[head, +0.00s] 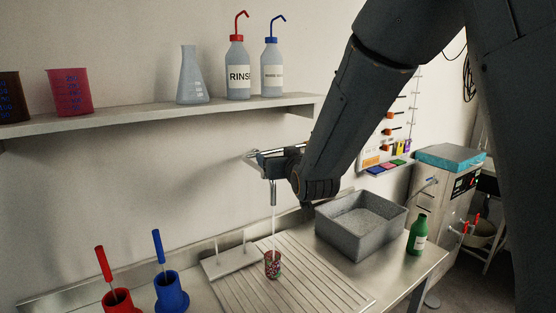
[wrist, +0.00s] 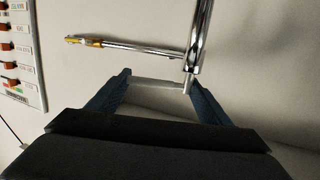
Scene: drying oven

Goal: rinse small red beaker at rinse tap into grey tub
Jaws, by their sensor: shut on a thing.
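The small red beaker (head: 272,267), with speckled contents or markings, stands upright on the ribbed draining board (head: 310,282). A thin stream of water falls from the rinse tap (head: 273,192) into it. My gripper (head: 268,163) is at the tap, above the beaker. In the wrist view its two blue fingers (wrist: 158,85) are shut on a pale bar, which looks like the tap's lever; the chrome tap (wrist: 201,35) rises beside the right finger. The grey tub (head: 342,236) stands right of the draining board. The beaker is not in the wrist view.
A shelf (head: 150,118) above holds a larger red beaker (head: 70,92), a flask (head: 193,78) and two wash bottles. A small rack (head: 230,262) stands left of the beaker. Red and blue pots (head: 171,291) stand front left. A green bottle (head: 417,236) stands right of the tub.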

